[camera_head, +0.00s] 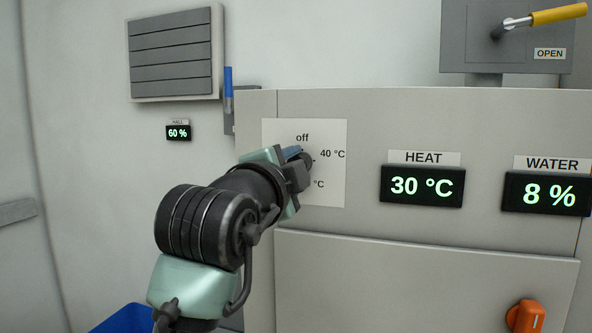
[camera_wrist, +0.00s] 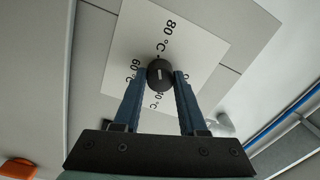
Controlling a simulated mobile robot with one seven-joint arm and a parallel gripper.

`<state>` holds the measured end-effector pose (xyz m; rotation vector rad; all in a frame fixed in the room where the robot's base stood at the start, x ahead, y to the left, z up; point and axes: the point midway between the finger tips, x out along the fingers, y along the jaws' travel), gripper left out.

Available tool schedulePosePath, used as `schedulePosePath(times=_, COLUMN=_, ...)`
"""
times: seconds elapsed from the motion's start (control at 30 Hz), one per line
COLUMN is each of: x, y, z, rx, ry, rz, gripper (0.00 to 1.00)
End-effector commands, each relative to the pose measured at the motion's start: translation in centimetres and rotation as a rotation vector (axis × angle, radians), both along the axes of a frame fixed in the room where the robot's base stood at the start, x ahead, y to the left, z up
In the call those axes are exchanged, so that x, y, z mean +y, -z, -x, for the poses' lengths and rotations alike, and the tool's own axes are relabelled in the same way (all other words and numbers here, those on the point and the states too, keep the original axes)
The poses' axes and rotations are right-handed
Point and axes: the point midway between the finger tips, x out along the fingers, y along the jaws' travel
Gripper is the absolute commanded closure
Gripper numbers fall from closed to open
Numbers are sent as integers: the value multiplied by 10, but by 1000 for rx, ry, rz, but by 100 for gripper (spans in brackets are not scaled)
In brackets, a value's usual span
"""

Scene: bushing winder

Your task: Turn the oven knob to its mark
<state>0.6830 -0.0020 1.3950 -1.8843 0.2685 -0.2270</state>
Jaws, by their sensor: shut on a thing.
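The oven knob (camera_wrist: 160,74) is a small black round knob with a short white line on its face, on a white dial plate (camera_wrist: 198,48). The plate reads 80 °C and 60 °C in the wrist view; its other marks are partly behind the fingers. In the head view the plate (camera_head: 334,185) shows off at the top and 40 °C at the right; my gripper hides much of the rest. My gripper (camera_wrist: 160,77) is shut on the knob, a blue finger on each side; it also shows in the head view (camera_head: 301,159). I cannot tell which mark the white line meets.
The HEAT display (camera_head: 422,187) reads 30 °C and the WATER display (camera_head: 546,193) reads 8 %. An orange knob (camera_head: 525,316) sits lower right. A yellow-handled lever (camera_head: 556,15) is at the top right, beside an OPEN label.

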Motion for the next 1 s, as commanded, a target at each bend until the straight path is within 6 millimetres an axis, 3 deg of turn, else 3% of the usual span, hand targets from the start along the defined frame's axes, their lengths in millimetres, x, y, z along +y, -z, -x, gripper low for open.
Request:
schedulePosePath(times=0.47, x=0, y=2, z=0, rx=0, ry=-1, rz=-17, gripper=100)
schedulePosePath(times=0.5, x=0, y=2, z=0, rx=0, ry=-1, rz=-17, gripper=55)
schedulePosePath(times=0.63, x=0, y=2, z=0, rx=-1, ry=0, rz=-15, gripper=32)
schedulePosePath(times=1.0, x=1, y=1, z=3, rx=-4, ry=0, rz=-13, gripper=29)
